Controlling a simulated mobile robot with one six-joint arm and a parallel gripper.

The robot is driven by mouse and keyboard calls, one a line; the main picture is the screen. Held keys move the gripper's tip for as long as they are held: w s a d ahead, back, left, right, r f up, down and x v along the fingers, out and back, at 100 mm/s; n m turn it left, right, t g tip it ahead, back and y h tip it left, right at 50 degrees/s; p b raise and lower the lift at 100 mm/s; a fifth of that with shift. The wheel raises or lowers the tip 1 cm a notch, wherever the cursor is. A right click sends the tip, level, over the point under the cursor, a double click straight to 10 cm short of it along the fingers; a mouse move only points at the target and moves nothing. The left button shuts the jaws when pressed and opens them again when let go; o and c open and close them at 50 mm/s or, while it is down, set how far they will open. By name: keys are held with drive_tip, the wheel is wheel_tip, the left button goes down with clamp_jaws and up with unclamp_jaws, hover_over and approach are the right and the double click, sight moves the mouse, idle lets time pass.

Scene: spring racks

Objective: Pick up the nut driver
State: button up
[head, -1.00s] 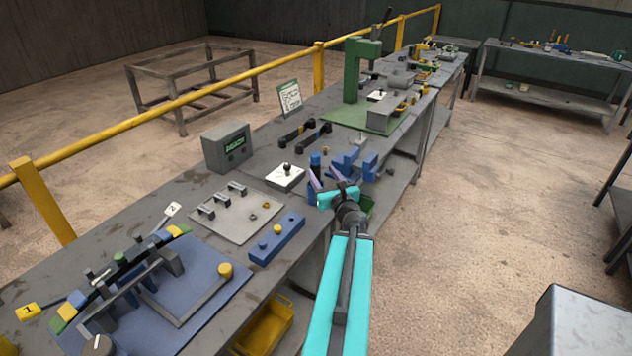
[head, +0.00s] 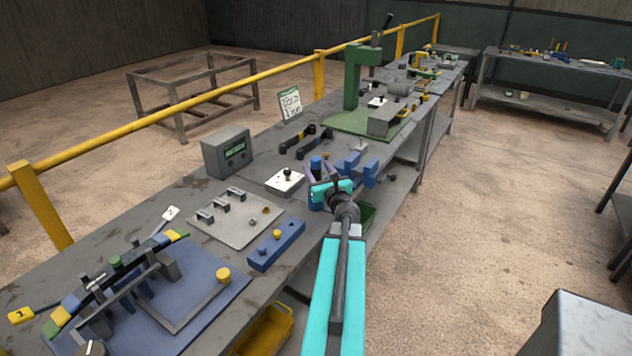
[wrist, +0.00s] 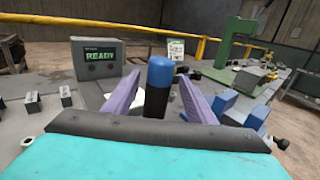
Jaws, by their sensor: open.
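An upright tool with a blue rounded top (head: 316,162) and a dark lower body stands at the bench's near edge; I take it to be the nut driver. In the wrist view, the nut driver (wrist: 160,72) rises in the middle, between two purple fingers. My gripper (head: 320,172) is open, with one finger on either side of it. In the wrist view, my gripper (wrist: 161,88) shows gaps beside the dark body. The tool's lower end is hidden behind the gripper's palm.
Blue blocks (head: 369,172) stand close right of the gripper. A white plate with a black knob (head: 286,181) lies to the left, and a grey box reading READY (head: 227,151) stands behind. A green press (head: 352,85) is farther along the bench.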

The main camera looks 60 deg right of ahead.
idle(0.3)
drive_tip(key=shift+p+x, duration=1)
drive_tip(key=shift+x, duration=0.55)
drive_tip(key=shift+p+x, duration=0.35)
drive_tip(key=shift+x, duration=0.7)
drive_tip(key=shift+a+f, duration=0.1)
clamp_jaws()
